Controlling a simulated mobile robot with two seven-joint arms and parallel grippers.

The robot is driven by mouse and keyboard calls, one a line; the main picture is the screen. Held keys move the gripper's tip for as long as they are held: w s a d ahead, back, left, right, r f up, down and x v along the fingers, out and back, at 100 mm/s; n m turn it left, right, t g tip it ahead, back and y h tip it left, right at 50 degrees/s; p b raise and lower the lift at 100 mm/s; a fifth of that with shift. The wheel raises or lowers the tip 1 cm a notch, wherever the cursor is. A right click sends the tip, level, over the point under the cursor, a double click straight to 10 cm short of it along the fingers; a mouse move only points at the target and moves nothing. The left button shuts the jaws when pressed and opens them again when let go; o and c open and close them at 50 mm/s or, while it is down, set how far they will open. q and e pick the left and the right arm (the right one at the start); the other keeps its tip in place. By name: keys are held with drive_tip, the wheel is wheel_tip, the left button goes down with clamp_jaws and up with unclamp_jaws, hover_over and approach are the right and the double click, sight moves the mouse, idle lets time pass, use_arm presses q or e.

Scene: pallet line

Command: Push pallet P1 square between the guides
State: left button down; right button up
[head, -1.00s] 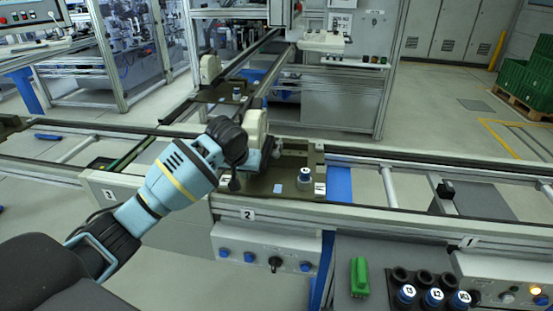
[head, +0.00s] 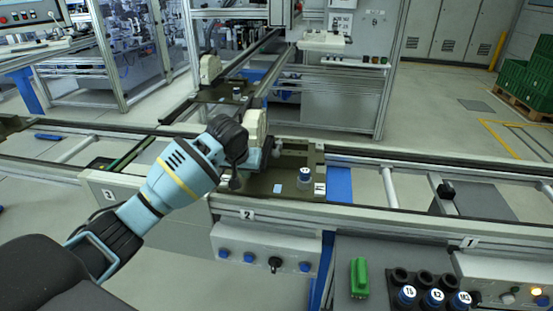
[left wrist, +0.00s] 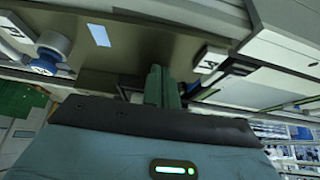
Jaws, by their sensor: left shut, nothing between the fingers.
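Pallet P1 (head: 285,181) is a dark olive plate on the line at station 2, carrying a white-and-blue capped part (head: 305,175) and a pale blue patch. It also fills the upper part of the left wrist view (left wrist: 130,57), with white labels near its corners. I cannot tell exactly how square it sits. My left gripper (head: 235,183) is at the pallet's left end, partly covering it. Its greenish fingers (left wrist: 162,85) are together and empty against or very near the pallet edge; contact is unclear. My right gripper is not in view.
A cream-coloured unit (head: 255,127) stands just behind the gripper. The guide rails (head: 400,213) run along the line. A control box (head: 265,248) hangs below, and a green part (head: 360,277) lies on the front table. A blue strip (head: 339,184) borders the pallet's right.

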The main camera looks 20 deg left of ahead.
use_arm(q)
drive_tip(key=shift+w+a+r, duration=0.1)
drive_tip(key=shift+w+r, duration=0.1)
drive_tip(key=shift+w, duration=0.25)
drive_tip(key=shift+w+a+r, duration=0.1)
drive_tip(key=shift+w+r, duration=0.05)
drive_tip(key=shift+w, duration=0.25)
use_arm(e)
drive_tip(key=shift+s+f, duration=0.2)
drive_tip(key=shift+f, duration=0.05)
use_arm(q)
drive_tip(key=shift+r, duration=0.3)
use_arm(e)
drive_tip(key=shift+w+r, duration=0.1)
use_arm(q)
drive_tip(key=shift+s+d+r, duration=0.1)
drive_tip(key=shift+s+r, duration=0.2)
drive_tip(key=shift+r, duration=0.2)
drive_tip(key=shift+s+d+r+p, duration=0.15)
drive_tip(key=shift+s+r+p, duration=0.15)
drive_tip(key=shift+s, duration=0.15)
drive_tip(key=shift+s+d+r, duration=0.1)
drive_tip(key=shift+s, duration=0.5)
drive_tip(key=shift+s+d+r, duration=0.25)
drive_tip(key=shift+s+r, duration=0.75)
drive_tip(key=shift+s, duration=0.2)
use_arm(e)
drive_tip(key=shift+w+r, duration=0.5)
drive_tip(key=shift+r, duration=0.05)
